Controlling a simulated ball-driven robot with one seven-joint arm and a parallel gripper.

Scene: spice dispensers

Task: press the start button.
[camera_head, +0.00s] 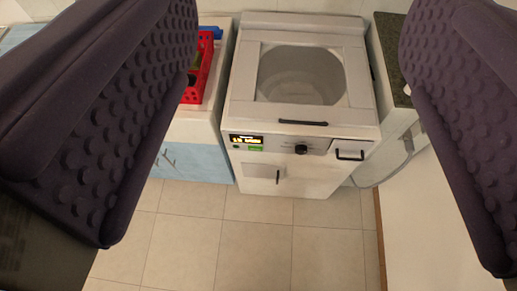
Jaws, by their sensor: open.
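A white top-loading washing machine (235,170) stands ahead in the upper middle of the view. Its front panel has a small lit display (246,139) at the left, with a small green button-like patch (255,149) just below it. A black round knob (301,149) sits near the middle of the panel. I cannot read which control is marked start. My gripper (302,255) is wide open and empty, its dark studded fingers at the left and right edges of the view. It is apart from the machine and touches nothing visible.
Left of the machine is a cabinet with blue doors (190,161), bearing a red basket (207,66). A dark speckled countertop (391,45) and white cabinet stand at the right. Dark handles stick out from the machine's front. The tiled floor (255,235) before it is clear.

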